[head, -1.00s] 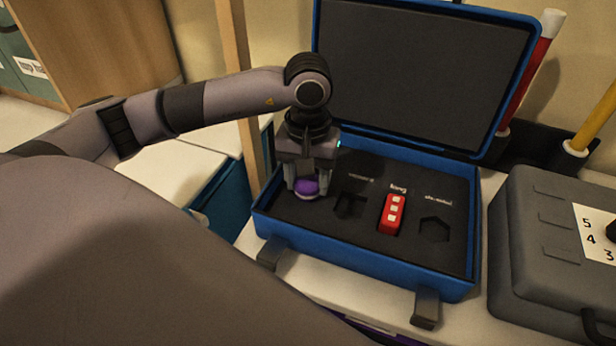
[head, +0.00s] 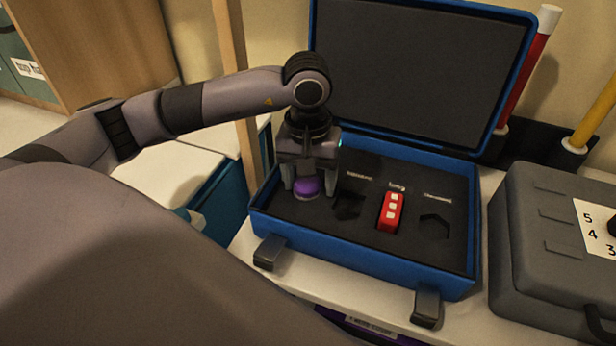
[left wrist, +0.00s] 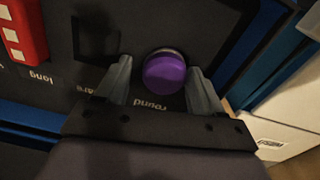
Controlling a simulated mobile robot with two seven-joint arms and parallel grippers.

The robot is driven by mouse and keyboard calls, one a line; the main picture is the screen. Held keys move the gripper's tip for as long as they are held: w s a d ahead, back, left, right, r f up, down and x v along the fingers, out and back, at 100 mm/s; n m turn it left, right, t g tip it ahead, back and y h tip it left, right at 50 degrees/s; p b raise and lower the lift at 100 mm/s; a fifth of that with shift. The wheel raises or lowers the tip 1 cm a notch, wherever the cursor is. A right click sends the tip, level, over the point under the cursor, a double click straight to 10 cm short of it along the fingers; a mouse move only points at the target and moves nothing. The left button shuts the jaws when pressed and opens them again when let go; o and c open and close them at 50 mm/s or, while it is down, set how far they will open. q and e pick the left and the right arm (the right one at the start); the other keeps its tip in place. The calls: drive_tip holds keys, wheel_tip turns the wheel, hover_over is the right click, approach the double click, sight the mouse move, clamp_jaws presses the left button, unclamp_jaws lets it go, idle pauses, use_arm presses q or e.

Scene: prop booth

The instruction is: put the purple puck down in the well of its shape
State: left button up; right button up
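The purple puck (head: 308,187) is at the left end of the black foam in the open blue case (head: 358,256). In the left wrist view the puck (left wrist: 164,72) is at the place labelled "round", its top showing above the foam; how deep it sits I cannot tell. My left gripper (head: 307,188) is low over the foam, pointing down. Its fingers (left wrist: 160,85) stand on both sides of the puck, with a gap visible on at least one side, so it looks open. The round well's edge is mostly hidden. My right gripper is not in view.
A red block (head: 391,212) with pale squares sits in the "long" slot. Empty wells lie on either side of it, a six-sided one (head: 433,228) at right. The lid (head: 415,75) stands open behind. A grey case (head: 555,240) is close on the right.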

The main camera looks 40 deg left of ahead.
sight(306, 182)
use_arm(q)
drive_tip(key=shift+s+a+f, duration=0.3)
drive_tip(key=shift+a+f, duration=0.1)
drive_tip(key=shift+f, duration=0.25)
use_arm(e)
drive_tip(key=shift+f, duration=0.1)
use_arm(q)
drive_tip(key=shift+r+p, duration=0.45)
drive_tip(key=shift+p, duration=0.15)
wheel_tip(306, 182, up, 12)
drive_tip(key=shift+w+r, duration=0.15)
drive_tip(key=shift+r, duration=0.1)
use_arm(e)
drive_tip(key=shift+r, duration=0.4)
